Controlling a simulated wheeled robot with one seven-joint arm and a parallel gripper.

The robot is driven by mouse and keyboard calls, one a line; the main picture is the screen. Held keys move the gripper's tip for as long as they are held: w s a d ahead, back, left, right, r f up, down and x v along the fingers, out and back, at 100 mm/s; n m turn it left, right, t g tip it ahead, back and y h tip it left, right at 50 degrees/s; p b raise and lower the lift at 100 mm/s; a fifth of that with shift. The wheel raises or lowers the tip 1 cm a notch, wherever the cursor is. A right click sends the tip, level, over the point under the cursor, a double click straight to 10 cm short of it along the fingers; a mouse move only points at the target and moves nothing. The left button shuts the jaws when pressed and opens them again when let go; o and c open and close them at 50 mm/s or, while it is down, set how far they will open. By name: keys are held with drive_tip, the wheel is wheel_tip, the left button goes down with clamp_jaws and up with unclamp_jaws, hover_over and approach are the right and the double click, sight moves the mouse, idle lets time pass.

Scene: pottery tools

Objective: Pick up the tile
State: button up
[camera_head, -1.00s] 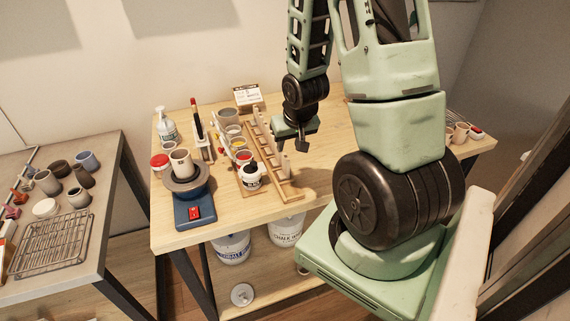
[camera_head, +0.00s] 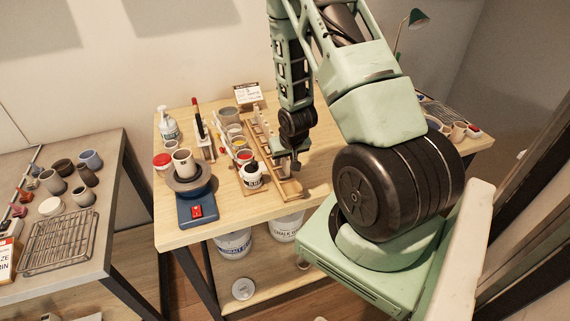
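Small pale upright pieces, which look like the tiles, stand along a long narrow wooden rack (camera_head: 290,190) on the wooden table. I cannot tell which one is the tile of the task. My gripper (camera_head: 287,162) points down over the near half of the rack, low and close to the pieces there. It hides part of the rack. The gap between its fingers is too small to make out, so I cannot tell whether a tile is between them.
Left of the rack are glaze cups and a labelled black-and-white jar (camera_head: 252,175). A blue scale (camera_head: 197,209) with a bowl and cup stands at the front left. A small sign (camera_head: 247,94) stands behind. The table (camera_head: 245,215) has bare wood in front.

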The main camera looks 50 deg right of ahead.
drive_tip(key=shift+w+d+f, duration=0.1)
drive_tip(key=shift+w+f, duration=0.15)
drive_tip(key=shift+f, duration=0.4)
clamp_jaws()
drive_tip(key=shift+r, duration=0.15)
